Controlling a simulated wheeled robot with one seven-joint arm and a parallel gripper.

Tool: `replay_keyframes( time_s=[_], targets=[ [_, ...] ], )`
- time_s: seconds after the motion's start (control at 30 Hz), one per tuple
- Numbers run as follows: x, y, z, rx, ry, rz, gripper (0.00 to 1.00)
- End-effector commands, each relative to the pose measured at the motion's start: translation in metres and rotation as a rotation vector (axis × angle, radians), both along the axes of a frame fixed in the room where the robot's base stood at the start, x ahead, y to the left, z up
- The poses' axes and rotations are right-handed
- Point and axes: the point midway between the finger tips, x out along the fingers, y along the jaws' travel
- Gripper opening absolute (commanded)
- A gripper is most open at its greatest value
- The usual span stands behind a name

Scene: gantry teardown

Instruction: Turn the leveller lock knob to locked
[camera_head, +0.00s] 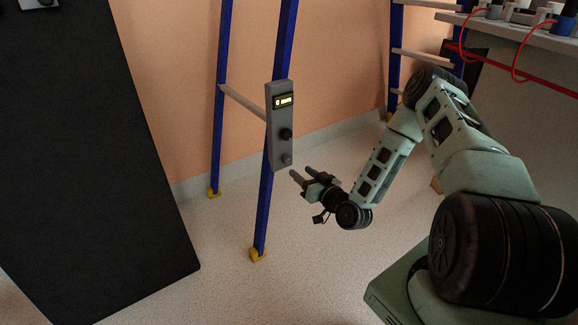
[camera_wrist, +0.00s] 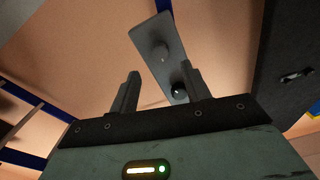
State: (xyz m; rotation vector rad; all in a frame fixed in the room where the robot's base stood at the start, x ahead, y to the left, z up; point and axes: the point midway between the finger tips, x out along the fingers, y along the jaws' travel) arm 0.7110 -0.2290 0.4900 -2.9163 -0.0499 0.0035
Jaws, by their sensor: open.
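A grey leveller box (camera_head: 279,106) is fixed on a blue ladder leg. It has a lit display (camera_head: 283,101) that seems to read 0 mm, a black knob (camera_head: 286,134) below it and a smaller grey knob (camera_head: 286,159) near the bottom. I cannot tell which knob is the lock. My gripper (camera_head: 301,173) is open and empty, just right of and below the grey knob. In the wrist view the box's face (camera_wrist: 152,32) lies beyond the fingers. The grey knob (camera_wrist: 160,52) shows between the fingertips; the black knob (camera_wrist: 178,92) is beside the right finger. The display is hidden there.
A large black panel (camera_head: 90,160) stands at the left. The blue ladder frame (camera_head: 221,80) has yellow feet (camera_head: 258,255) on the pale floor. A bench (camera_head: 530,35) with red cables is at the upper right. Floor before the ladder is clear.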

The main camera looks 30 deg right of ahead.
Motion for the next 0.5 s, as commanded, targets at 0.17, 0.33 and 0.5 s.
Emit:
replay_keyframes(
  time_s=[0.17,0.33,0.5],
  targets=[
    [0.037,0.001,-0.002,-0.002,-0.002,0.001,0.47],
    [0.062,0.002,-0.002,-0.001,-0.001,0.000,0.47],
    [0.075,0.003,-0.001,0.000,0.000,0.000,0.47]
  ],
)
